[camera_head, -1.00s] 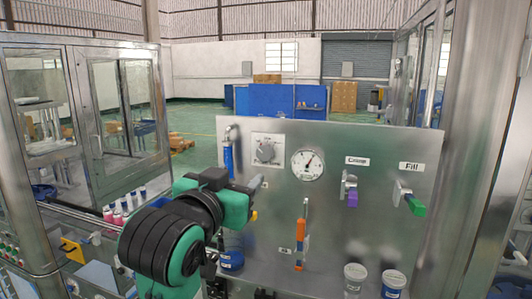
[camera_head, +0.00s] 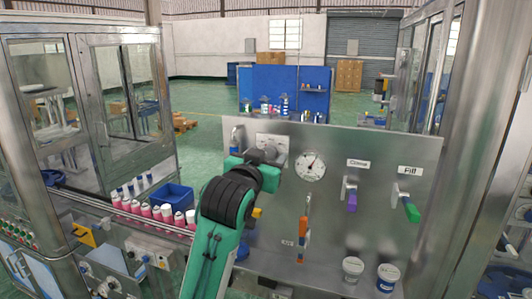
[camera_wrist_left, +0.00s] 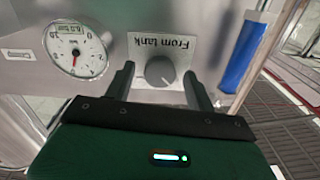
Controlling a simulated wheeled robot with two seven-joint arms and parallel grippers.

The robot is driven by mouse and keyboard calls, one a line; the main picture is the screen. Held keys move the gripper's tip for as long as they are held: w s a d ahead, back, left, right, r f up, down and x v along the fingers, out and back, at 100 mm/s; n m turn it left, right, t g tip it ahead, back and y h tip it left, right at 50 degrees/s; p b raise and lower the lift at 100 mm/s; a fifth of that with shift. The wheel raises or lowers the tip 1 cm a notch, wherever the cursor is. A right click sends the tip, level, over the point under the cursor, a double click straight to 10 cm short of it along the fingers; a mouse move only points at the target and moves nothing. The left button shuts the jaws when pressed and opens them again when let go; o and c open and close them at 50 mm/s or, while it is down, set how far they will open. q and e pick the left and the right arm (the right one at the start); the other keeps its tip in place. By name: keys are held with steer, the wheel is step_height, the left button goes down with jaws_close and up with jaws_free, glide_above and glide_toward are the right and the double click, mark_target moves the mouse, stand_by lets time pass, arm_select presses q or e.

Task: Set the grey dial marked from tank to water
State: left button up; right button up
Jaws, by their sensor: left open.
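The grey dial (camera_wrist_left: 160,71) is a round knob on a pale plate in the left wrist view. The plate's label "From tank" (camera_wrist_left: 161,44) appears upside down there. My left gripper (camera_wrist_left: 160,72) is open, with one finger on each side of the dial; I see no clear contact. The dial's exact setting is hard to read, and no "water" mark is legible. In the head view my left gripper (camera_head: 268,160) is in front of the plate (camera_head: 264,138) and hides most of the dial. My right gripper is not in view.
A pressure gauge (camera_head: 311,166) is right of the dial on the steel panel (camera_head: 330,215). A blue-handled part (camera_wrist_left: 240,52) is close beside the plate. Purple (camera_head: 351,201) and green (camera_head: 411,209) handles are farther right. Pink cans (camera_head: 146,210) line the left.

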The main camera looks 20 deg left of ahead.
arm_select(q)
steer(key=shift+c, duration=0.3)
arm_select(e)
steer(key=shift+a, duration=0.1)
arm_select(q)
steer(key=c, duration=0.9)
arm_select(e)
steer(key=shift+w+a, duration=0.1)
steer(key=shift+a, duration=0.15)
arm_select(q)
steer(key=shift+m, duration=0.4)
steer(key=m, duration=0.7)
steer(key=shift+m, duration=0.5)
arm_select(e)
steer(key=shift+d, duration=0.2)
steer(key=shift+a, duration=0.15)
